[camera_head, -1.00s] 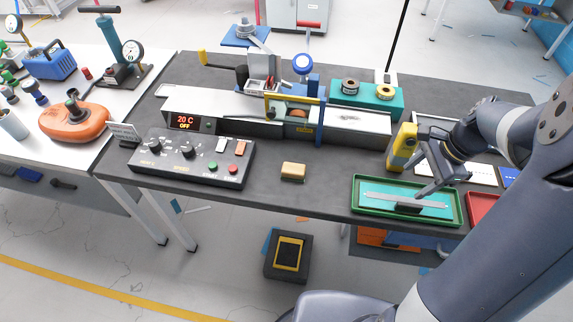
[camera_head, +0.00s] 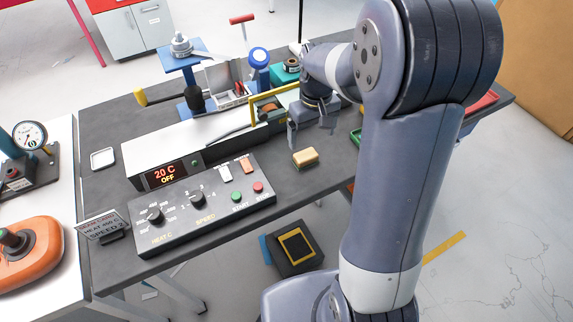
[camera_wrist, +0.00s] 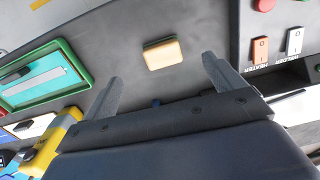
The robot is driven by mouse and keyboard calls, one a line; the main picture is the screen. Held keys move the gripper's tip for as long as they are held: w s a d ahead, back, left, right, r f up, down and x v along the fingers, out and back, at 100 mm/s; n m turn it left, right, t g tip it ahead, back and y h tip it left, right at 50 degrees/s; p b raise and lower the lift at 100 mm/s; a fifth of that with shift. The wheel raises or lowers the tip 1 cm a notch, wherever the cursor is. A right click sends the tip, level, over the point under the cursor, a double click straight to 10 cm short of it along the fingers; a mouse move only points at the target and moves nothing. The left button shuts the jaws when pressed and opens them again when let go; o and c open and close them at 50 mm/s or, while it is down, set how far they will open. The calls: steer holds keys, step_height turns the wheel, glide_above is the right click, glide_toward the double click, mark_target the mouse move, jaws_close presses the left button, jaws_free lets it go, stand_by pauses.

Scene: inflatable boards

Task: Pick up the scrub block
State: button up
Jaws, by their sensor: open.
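The scrub block, a small tan-yellow block (camera_head: 306,157), lies flat on the dark bench top near its front edge. It also shows in the wrist view (camera_wrist: 163,53), ahead of the fingertips and roughly between them. My gripper (camera_head: 310,138) is open and empty, just behind and above the block in the head view. Its two fingers also show spread apart in the wrist view (camera_wrist: 161,72). The block appears apart from both fingers.
The control panel (camera_head: 215,212) with knobs and buttons stands left of the block. The welding machine (camera_head: 150,155) with its display is behind. A green tray (camera_wrist: 88,75) with a strip lies to the left in the wrist view, near a yellow tool (camera_wrist: 62,130). Bench around the block is clear.

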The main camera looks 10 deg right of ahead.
mark_target(309, 159)
step_height(309, 159, down, 11)
steer(key=shift+r+p, duration=0.1)
steer(key=shift+p, duration=0.45)
steer(key=shift+w, duration=0.1)
steer(key=c, duration=1.1)
step_height(309, 159, up, 10)
steer(key=shift+b, duration=0.35)
